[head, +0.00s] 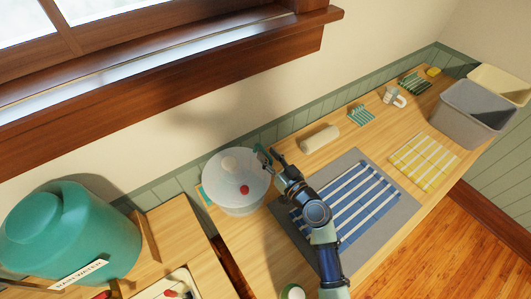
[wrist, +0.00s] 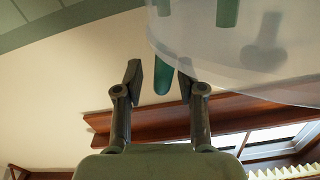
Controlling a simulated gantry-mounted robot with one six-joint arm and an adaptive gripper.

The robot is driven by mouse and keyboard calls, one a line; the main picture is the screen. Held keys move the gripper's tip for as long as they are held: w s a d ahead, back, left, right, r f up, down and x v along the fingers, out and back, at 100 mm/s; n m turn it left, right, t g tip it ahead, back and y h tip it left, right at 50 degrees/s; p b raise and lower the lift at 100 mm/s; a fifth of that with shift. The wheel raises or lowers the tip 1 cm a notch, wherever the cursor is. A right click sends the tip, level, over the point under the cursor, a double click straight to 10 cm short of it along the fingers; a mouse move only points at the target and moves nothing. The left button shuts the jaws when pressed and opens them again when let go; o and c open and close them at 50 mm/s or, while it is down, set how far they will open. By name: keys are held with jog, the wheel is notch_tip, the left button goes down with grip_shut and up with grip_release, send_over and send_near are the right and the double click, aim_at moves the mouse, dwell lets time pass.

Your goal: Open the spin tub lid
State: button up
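The spin tub (head: 238,205) is a pale round tub on the wooden counter. Its translucent whitish lid (head: 222,165) lies over the top, with a red knob (head: 244,190) showing near the front. My gripper (head: 268,156) is at the right rim of the lid, fingers pointing toward it. In the wrist view, the fingers of my gripper (wrist: 160,78) are open and apart. A green tab (wrist: 162,84) shows between them, beside the translucent lid edge (wrist: 205,70). I cannot tell whether either finger touches the tab.
A striped blue cloth (head: 350,205) on a grey mat lies under my arm. A cream roll (head: 319,138), a yellow checked cloth (head: 424,161) and a grey bin (head: 472,112) are to the right. A teal water container (head: 70,235) stands left. A window sill (head: 200,75) overhangs behind.

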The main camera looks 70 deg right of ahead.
jog(key=shift+x, duration=0.75)
grip_shut()
